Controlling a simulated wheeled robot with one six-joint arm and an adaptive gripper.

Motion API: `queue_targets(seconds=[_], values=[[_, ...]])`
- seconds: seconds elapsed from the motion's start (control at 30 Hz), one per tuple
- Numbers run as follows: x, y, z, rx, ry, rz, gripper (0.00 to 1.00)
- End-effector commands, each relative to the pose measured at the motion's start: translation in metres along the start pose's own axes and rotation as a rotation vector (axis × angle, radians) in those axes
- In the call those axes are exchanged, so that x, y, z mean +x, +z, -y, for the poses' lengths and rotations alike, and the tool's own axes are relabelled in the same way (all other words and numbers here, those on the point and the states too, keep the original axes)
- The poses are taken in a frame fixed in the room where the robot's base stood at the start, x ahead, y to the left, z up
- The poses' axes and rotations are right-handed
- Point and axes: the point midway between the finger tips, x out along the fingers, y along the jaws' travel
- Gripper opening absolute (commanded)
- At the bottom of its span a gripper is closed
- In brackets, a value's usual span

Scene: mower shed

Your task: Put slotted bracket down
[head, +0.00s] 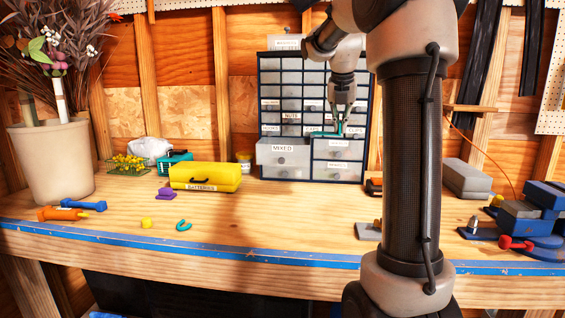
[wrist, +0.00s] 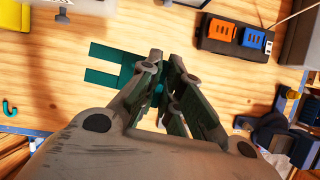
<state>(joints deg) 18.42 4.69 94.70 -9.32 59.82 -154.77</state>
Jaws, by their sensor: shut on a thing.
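The slotted bracket (wrist: 104,76) is a flat teal piece with prongs reaching left in the wrist view. My gripper (wrist: 164,70) is shut on its right end, and the fingers hide that part. In the head view the bracket (head: 325,134) is a thin teal strip under my gripper (head: 341,124), in front of the drawer cabinet. It appears held above the bench, with bare wood below it in the wrist view. I cannot tell its exact height.
The drawer cabinet (head: 283,105) has a protruding drawer marked MIXED (head: 283,149). A yellow batteries case (head: 205,177), a purple piece (head: 165,194) and a teal hook (head: 184,226) are left. A blue vise (head: 530,218) is right. The front middle bench (head: 280,220) is clear.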

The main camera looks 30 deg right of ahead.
Motion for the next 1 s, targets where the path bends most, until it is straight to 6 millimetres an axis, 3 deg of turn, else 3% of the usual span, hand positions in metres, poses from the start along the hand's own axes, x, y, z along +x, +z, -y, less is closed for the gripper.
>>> queue_targets(seconds=[0.2,0.37,0.47,1.0], values=[[0.003,0.003,-0.005,-0.090,0.064,0.018,0.00],[0.021,0.013,-0.028,-0.041,0.193,0.123,0.00],[0.033,0.024,-0.051,-0.012,0.270,0.186,0.00],[0.065,0.101,-0.174,-0.015,0.264,0.182,0.00]])
